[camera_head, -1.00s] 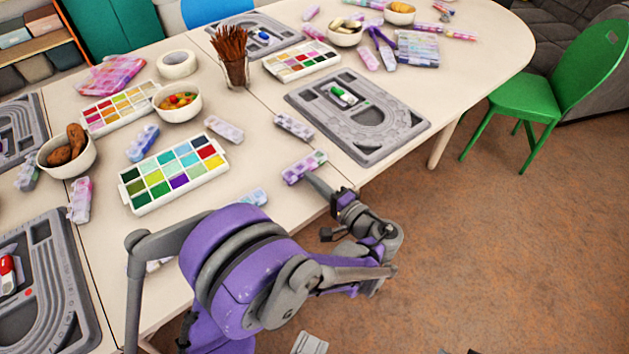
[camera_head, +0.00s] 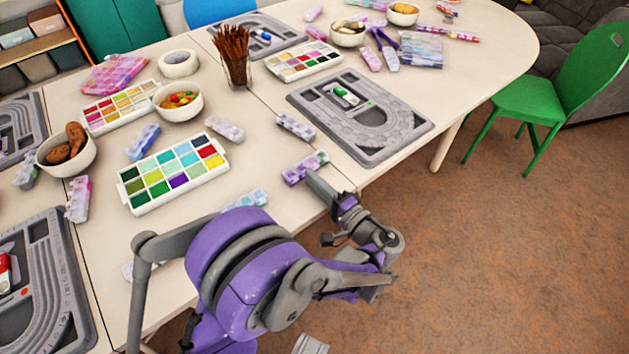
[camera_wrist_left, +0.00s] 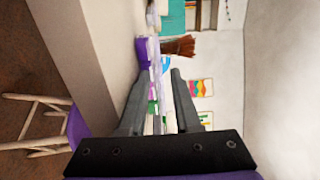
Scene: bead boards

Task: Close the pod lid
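A purple piece (camera_wrist_left: 142,50), seemingly part of the pod, shows just past the left finger. My right gripper is not in view.
More pod strips lie near, one behind (camera_head: 296,126) and one to the upper left (camera_head: 225,128). A paint palette (camera_head: 130,188) is to the left, a grey bead board (camera_head: 372,155) to the right. A brush cup (camera_head: 236,72) stands behind.

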